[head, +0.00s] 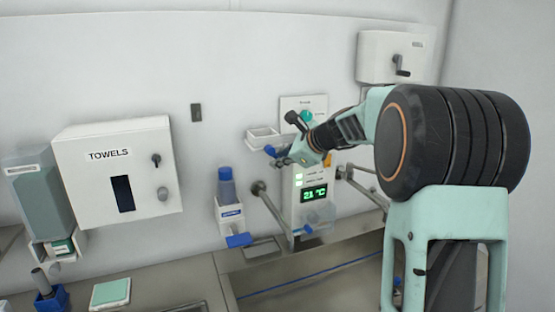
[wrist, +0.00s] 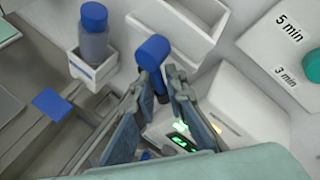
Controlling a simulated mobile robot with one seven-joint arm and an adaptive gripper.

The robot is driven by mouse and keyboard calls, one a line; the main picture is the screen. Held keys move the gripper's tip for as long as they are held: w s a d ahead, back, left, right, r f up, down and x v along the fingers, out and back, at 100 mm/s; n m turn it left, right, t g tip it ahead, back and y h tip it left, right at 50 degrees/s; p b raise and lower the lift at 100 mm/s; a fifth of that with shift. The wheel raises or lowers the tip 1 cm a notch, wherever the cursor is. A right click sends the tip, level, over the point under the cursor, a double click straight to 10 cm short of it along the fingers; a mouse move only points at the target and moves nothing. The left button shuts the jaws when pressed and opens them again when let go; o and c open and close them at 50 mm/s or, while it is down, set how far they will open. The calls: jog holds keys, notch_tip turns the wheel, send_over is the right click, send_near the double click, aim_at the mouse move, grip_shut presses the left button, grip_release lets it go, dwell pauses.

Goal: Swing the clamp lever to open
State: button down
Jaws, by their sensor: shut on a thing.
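The clamp lever, a dark rod with a blue rounded end (wrist: 152,52), rises between my fingertips in the wrist view. My gripper (wrist: 158,82) is shut on this lever just below the blue end. In the head view, my gripper (head: 284,159) is at the wall unit, and the lever's blue end (head: 270,150) shows just left of the fingers. The lever's lower part and pivot are mostly hidden by my fingers.
A display unit (head: 313,212) reading 21 °C sits below my gripper. A blue-capped bottle (head: 227,189) in a white holder is to the left. A timer plate with a green knob (head: 307,117) is above. A towel box (head: 119,175) and sink edge (head: 215,283) lie further left and below.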

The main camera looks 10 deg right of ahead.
dwell(0.4)
jog(key=c, duration=2)
grip_release()
jog(key=shift+d+r, duration=0.1)
jog(key=shift+o, duration=0.2)
jog(key=v, duration=0.8)
